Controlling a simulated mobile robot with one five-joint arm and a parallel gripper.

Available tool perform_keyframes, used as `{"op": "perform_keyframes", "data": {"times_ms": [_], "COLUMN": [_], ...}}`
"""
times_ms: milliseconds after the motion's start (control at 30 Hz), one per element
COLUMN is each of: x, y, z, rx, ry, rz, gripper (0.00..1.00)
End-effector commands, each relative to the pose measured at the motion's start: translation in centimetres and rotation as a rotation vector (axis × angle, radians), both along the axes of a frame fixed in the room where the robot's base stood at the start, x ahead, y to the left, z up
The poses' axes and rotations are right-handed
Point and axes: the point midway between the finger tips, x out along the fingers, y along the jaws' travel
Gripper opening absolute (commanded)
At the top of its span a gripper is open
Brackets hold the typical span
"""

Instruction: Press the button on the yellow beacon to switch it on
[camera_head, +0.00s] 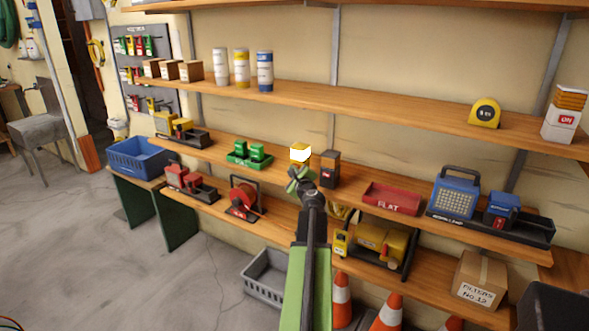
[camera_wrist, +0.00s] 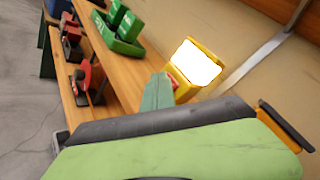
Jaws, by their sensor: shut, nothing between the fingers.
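The yellow beacon (camera_head: 300,153) stands on the middle shelf, and its front panel glows bright white. It also shows in the wrist view (camera_wrist: 211,52), with a yellow housing around the glowing panel. My gripper (camera_head: 296,176) is shut and empty, right in front of the beacon's lower part. In the wrist view its green fingertip (camera_wrist: 158,92) reaches to the beacon's lower left edge. A small reddish part, perhaps the button (camera_wrist: 174,81), shows beside the fingertip. I cannot tell whether the fingertip touches it, and the gripper hides some of the beacon's base.
A dark brown box (camera_head: 330,170) stands close to the beacon's right. A green tray (camera_head: 236,159) with green items is to the left, and a red tray (camera_head: 391,198) is further right. A red reel (camera_head: 243,197) sits on a shelf at lower left.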

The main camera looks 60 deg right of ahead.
Motion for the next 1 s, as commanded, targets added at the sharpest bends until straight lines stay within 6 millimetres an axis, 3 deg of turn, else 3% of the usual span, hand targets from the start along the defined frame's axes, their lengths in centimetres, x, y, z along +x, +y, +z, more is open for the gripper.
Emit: {"op": "perform_keyframes", "data": {"times_ms": [533,1000], "x": [0.0,0.0], "y": [1.3,6.6], "z": [0.0,0.0], "rx": [0.0,0.0], "ry": [0.0,0.0], "rz": [0.0,0.001], "gripper": [0.0,0.0]}}
